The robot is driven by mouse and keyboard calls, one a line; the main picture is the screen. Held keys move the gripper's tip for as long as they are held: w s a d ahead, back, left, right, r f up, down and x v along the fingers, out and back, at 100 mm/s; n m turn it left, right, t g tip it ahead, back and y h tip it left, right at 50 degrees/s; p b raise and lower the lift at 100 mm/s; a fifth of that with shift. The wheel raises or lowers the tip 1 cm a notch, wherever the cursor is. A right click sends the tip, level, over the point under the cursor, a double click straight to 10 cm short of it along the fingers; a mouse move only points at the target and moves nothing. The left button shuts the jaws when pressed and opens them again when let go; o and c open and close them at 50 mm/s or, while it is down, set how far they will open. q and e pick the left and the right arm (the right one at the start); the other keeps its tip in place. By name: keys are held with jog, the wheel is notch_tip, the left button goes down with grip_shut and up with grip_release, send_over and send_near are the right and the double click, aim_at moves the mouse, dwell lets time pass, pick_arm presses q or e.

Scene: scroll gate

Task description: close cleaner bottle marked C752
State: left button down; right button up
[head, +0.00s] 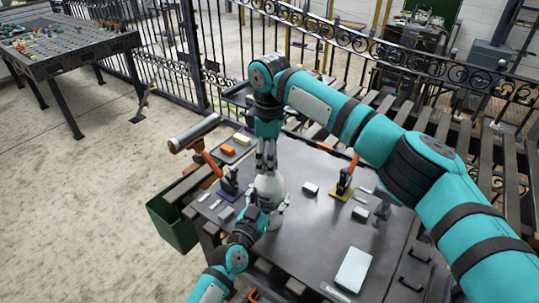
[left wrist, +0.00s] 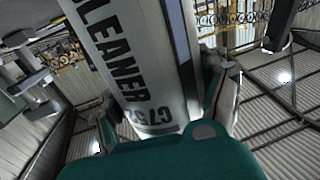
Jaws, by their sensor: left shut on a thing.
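The white cleaner bottle (head: 268,187) stands upright near the middle of the dark table. In the left wrist view the bottle (left wrist: 128,65) shows large dark print reading CLEANER and, partly cut off, C75. My left gripper (head: 270,214) is shut on its lower body from the front, with a finger on each side in the left wrist view (left wrist: 165,105). My right gripper (head: 266,163) points straight down at the bottle's top. Its fingers look close together there, but they hide the neck and any cap, so I cannot tell what is between them.
A green bin (head: 172,222) hangs at the left edge. An iron fence (head: 215,75) stands behind.

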grip_shut()
jog(key=shift+o, duration=1.6)
grip_release()
notch_tip(320, 180, up, 12)
pick_arm(q)
grip_release()
jog(key=v, duration=1.2)
